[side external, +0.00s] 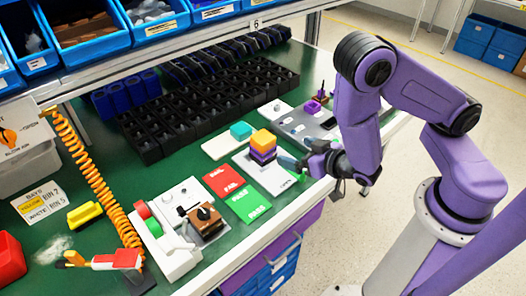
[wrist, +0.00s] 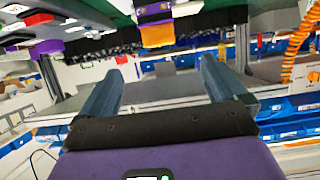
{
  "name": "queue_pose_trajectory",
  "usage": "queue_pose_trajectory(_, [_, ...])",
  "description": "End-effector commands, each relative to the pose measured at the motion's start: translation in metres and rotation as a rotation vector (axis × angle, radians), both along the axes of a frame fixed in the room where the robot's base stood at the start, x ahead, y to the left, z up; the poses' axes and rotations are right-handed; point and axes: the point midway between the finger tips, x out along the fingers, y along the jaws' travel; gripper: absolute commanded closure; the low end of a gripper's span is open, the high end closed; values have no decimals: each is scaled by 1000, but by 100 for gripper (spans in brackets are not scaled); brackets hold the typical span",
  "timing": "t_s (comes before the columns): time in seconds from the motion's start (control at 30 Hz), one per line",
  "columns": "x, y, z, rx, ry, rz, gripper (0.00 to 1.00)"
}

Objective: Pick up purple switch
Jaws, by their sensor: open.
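A block stack with an orange top (side external: 263,140) and purple layers (side external: 262,156) stands on a white plate near the bench's front edge. In the wrist view its orange part (wrist: 157,36) shows ahead of my fingers, with purple at the top edge. A second, smaller purple piece (side external: 313,106) sits on a grey plate farther back. My gripper (side external: 288,160) is open, just right of the stack at about its lower height. In the wrist view my gripper (wrist: 160,66) has its two fingers wide apart with nothing between them. Whether a finger touches the stack cannot be told.
A teal block (side external: 241,131) stands behind the stack. Red (side external: 223,180) and green (side external: 249,204) cards lie to its left. A white box with a brown-based black knob (side external: 204,213) is farther left. Black bins (side external: 200,110) line the back of the green bench.

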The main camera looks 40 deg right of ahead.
Motion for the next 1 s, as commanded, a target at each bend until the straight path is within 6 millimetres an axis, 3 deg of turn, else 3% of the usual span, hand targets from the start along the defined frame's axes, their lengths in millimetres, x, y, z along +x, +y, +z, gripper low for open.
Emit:
queue_pose_trajectory(0.5, [24, -1, -9, -5, -14, -2, 2])
queue_pose_trajectory(1.0, [104, -2, -42, -3, -15, -4, 2])
